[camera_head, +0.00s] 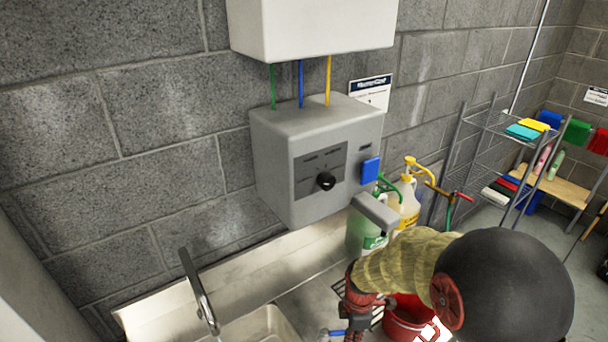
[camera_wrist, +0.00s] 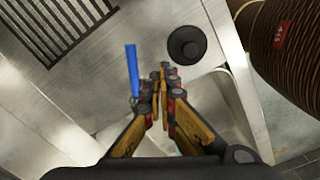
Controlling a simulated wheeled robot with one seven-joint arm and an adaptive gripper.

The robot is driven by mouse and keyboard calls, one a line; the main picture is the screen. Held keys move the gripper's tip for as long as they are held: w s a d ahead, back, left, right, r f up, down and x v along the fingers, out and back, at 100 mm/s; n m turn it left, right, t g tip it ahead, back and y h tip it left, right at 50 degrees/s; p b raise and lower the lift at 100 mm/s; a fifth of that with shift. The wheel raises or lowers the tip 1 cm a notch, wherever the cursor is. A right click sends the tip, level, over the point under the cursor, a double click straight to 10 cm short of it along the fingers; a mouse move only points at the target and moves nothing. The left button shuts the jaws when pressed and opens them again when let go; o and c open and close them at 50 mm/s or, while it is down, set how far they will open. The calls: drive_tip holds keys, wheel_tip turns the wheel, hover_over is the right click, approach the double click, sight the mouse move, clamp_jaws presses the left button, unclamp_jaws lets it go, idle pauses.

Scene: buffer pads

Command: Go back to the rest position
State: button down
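My arm crosses the lower right of the head view, with a tan ribbed sleeve and a large dark round joint. My gripper (camera_head: 356,318) points down near the right side of the sink (camera_head: 262,328), partly cut off by the lower edge. In the wrist view my gripper (camera_wrist: 160,72) has its two yellow and black fingers brought together at the tips, with nothing seen between them. Below it are the metal sink and counter (camera_wrist: 165,22). A blue handle (camera_wrist: 132,70) and a round black knob (camera_wrist: 187,44) show close to the fingertips.
A grey dispenser box (camera_head: 318,165) with a black dial hangs on the block wall above the sink. A faucet (camera_head: 200,290) rises at left. Jugs (camera_head: 408,205), a red bucket (camera_head: 405,320) and a wire shelf (camera_head: 480,150) stand at right. A slotted grate (camera_wrist: 62,25) lies beside the sink.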

drive_tip(key=shift+f, duration=0.2)
drive_tip(key=s+d+r+m+t+b, duration=0.2)
drive_tip(key=s+r+m+b, duration=0.2)
drive_tip(key=s+r+m, duration=0.4)
drive_tip(key=s+d+r+m+t+b, duration=0.3)
drive_tip(key=s+r+m, duration=0.5)
drive_tip(key=r, duration=0.7)
drive_tip(key=m+b, duration=0.1)
drive_tip(key=m, duration=0.1)
drive_tip(key=shift+s+d+m+t, duration=0.2)
drive_tip(key=shift+d+m+t, duration=0.1)
drive_tip(key=shift+d+m, duration=0.1)
